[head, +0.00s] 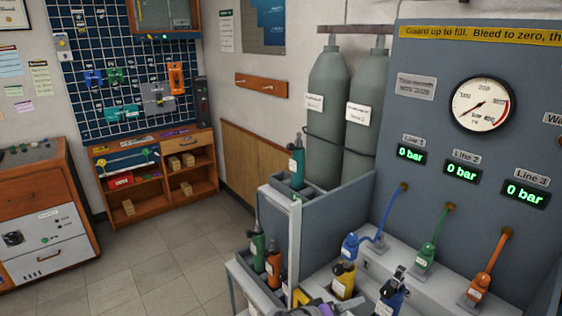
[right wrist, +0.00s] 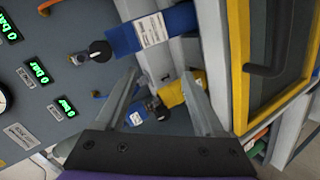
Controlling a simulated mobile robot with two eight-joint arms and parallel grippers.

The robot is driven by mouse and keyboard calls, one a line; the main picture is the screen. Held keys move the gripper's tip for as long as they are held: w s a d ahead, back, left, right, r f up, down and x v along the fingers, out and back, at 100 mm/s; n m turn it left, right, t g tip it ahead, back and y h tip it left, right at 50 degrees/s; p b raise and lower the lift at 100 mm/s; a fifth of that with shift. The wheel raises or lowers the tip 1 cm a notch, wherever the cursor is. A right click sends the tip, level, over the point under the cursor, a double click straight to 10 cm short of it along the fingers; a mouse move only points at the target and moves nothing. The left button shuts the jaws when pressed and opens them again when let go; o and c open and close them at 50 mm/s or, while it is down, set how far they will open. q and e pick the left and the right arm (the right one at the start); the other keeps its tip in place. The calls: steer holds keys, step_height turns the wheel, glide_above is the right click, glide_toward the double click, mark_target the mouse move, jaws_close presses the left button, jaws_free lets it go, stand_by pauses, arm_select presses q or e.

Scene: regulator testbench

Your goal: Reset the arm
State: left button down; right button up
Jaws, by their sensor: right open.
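My right gripper (right wrist: 160,76) is open in the right wrist view, its two fingers apart. In the head view, only a purple part that looks like my right gripper (head: 328,309) shows at the bottom edge. A yellow bottle (head: 343,281) with a black knob stands in front of the panel; it shows near the right finger in the wrist view (right wrist: 194,88). A blue bottle (head: 391,296) with a dark top stands to its right; it lies beyond the fingertips in the wrist view (right wrist: 166,30). I cannot tell whether the fingers touch either bottle. My left gripper is out of view.
The grey panel (head: 455,105) has a round gauge (head: 481,104) and three displays reading 0 bar. Blue, green and orange hoses (head: 489,265) hang below. A yellow-framed guard (right wrist: 238,70) is close on the right in the wrist view. Open floor (head: 170,268) lies left.

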steer(key=s+d+m+g+y+p, duration=0.1)
steer(key=s+d+g+y+p, duration=0.35)
steer(key=s, duration=0.85)
steer(key=s+a+m+t+y, duration=0.1)
steer(key=s+a+t+y, duration=0.1)
steer(key=s+y, duration=0.4)
steer(key=s+a+p, duration=0.1)
steer(key=s, duration=0.2)
steer(key=shift+a+r+m, duration=0.15)
steer(key=shift+m, duration=0.15)
steer(key=shift+s+t+y, duration=0.1)
steer(key=shift+t+y, duration=0.15)
